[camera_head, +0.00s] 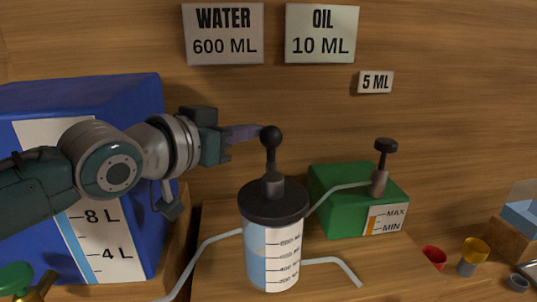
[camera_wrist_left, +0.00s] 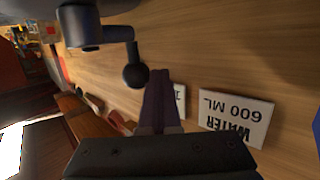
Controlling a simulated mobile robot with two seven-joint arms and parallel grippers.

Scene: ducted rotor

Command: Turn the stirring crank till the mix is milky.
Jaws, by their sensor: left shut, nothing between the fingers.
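The mixing jar (camera_head: 273,245) stands upright, with a black lid (camera_head: 272,203) and a printed scale on its front. Pale blue shows through its wall beside the scale. The stirring crank (camera_head: 270,160) rises from the lid and ends in a round black knob (camera_head: 270,136). My left gripper (camera_head: 258,131) is shut and empty, its fingertips pointing right, close to the left of the knob. In the left wrist view the shut fingertips (camera_wrist_left: 158,76) lie just beside the knob (camera_wrist_left: 135,76). I cannot tell whether they touch. My right gripper is not in view.
A large blue tank (camera_head: 150,110) stands behind my left arm. A green oil box (camera_head: 335,200) with a black-knobbed pump (camera_head: 384,150) stands to the right of the jar. Thin tubes run to the jar. Small red (camera_head: 433,258) and yellow (camera_head: 474,250) cups are at the right.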

